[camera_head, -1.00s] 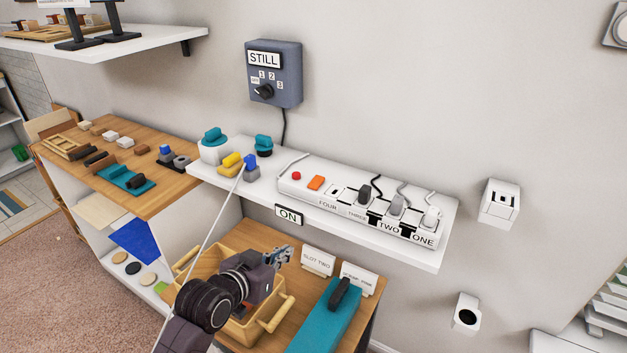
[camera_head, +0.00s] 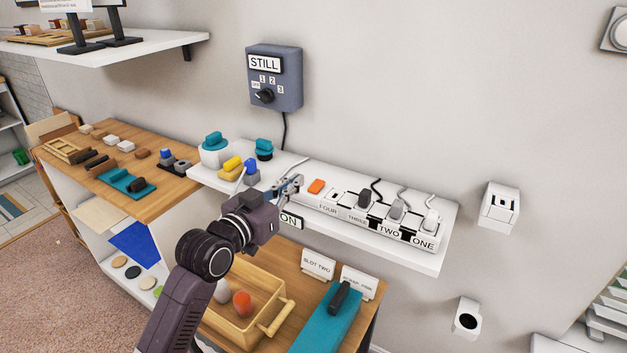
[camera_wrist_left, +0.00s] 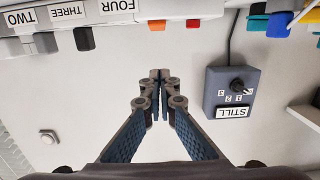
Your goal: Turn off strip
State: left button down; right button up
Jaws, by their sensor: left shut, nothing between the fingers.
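The white power strip (camera_head: 314,199) lies on the white wall shelf, with sockets labelled from FOUR to ONE and several plugs in it. Its orange switch (camera_head: 316,186) shows just right of my left gripper (camera_head: 291,185). My left gripper is shut and empty, at the strip's left end. It hides the strip's red light in the head view. In the left wrist view the closed fingertips (camera_wrist_left: 160,74) point toward the strip, seen upside down. The orange switch (camera_wrist_left: 157,25) and red light (camera_wrist_left: 192,23) are beyond the tips. Contact cannot be told. My right gripper is not in view.
A grey STILL control box (camera_head: 275,77) hangs on the wall above the shelf (camera_head: 425,258). Teal, yellow and blue knobbed items stand left of the strip. A wooden tray (camera_head: 238,318) and a teal block (camera_head: 325,320) stand on the lower table.

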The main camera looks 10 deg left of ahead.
pick_arm(q)
jog(key=p, duration=0.1)
send_over(314, 188)
jog(key=shift+s+a+f, duration=0.15)
jog(key=shift+s, duration=0.25)
jog(key=f, duration=0.2)
jog(key=shift+w+f+p, duration=0.3)
jog(key=shift+w, duration=0.05)
jog(key=shift+w+f, duration=0.1)
jog(key=shift+f, duration=0.75)
